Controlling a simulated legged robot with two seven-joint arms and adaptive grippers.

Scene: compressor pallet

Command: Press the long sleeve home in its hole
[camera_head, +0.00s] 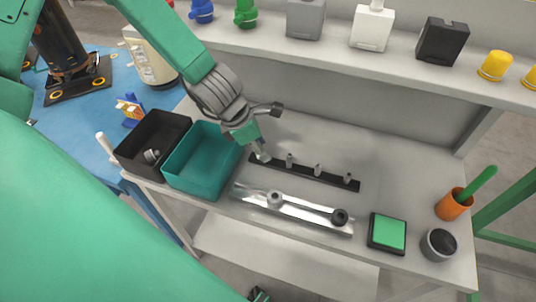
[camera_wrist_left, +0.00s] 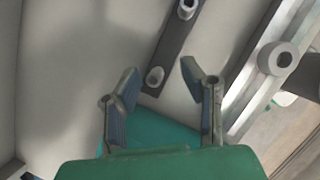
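A black strip (camera_head: 305,173) on the bench carries several small upright grey sleeves (camera_head: 318,170). In front of it lies a bright metal bar (camera_head: 305,212) with a grey round collar (camera_head: 275,198) and a black round knob (camera_head: 340,217). I cannot tell which sleeve is the long one. My left gripper (camera_head: 262,152) is over the strip's left end. In the left wrist view my left gripper (camera_wrist_left: 160,68) is open, and the end sleeve (camera_wrist_left: 155,77) shows between its fingertips, with no visible grip. The grey collar (camera_wrist_left: 277,58) is right of the fingers. My right gripper is not in view.
A black bin (camera_head: 150,143) and a teal bin (camera_head: 200,160) stand left of the strip. A green-topped pad (camera_head: 388,233), a dark-topped round pot (camera_head: 439,244) and an orange cup (camera_head: 453,204) stand at right. A shelf with several items runs behind.

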